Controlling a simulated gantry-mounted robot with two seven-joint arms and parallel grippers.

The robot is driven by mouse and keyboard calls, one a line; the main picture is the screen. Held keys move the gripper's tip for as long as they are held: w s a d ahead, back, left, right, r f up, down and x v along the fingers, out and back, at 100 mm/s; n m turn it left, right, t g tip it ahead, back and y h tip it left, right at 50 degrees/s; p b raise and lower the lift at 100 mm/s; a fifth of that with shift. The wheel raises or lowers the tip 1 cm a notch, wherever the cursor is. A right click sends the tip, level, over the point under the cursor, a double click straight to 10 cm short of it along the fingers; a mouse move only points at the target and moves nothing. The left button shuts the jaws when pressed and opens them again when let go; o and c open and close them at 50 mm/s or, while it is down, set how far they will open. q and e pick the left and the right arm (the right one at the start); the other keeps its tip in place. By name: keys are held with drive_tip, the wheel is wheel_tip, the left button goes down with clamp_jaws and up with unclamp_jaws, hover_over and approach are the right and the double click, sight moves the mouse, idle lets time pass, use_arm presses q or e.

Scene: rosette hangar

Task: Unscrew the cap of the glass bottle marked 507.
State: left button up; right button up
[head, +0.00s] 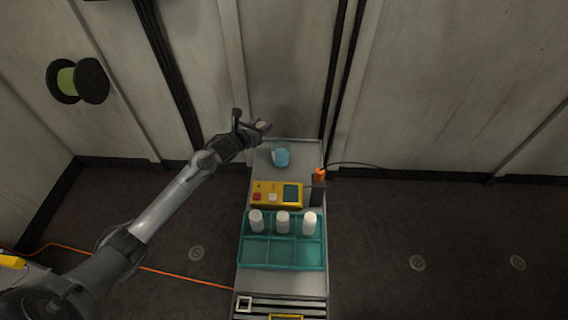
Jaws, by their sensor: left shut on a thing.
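My left gripper (249,124) is beyond the far left corner of the bench, above it, shut on a small dark purplish thing with a pale face (263,127). I cannot tell what this thing is. Several compartments make up a teal tray (281,267) on the bench; its back row holds three white cylinders, left (256,221), middle (283,222) and right (309,223). They stand upright, and no marking on them is readable. No 507 mark can be made out anywhere. My right gripper is not in view.
A light blue object (281,157) stands at the far end of the narrow grey bench (308,150). A yellow box with buttons and screen (264,186) lies behind the tray. An orange-topped black object (318,176) stands at the right edge. The tray's front compartments look empty.

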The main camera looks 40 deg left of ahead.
use_arm(q)
drive_tip(key=b, duration=0.3)
hover_over(264, 152)
wheel_tip(264, 152, down, 7)
drive_tip(key=shift+r, duration=0.1)
drive_tip(key=shift+f+b, duration=0.45)
drive_tip(key=shift+f, duration=1.45)
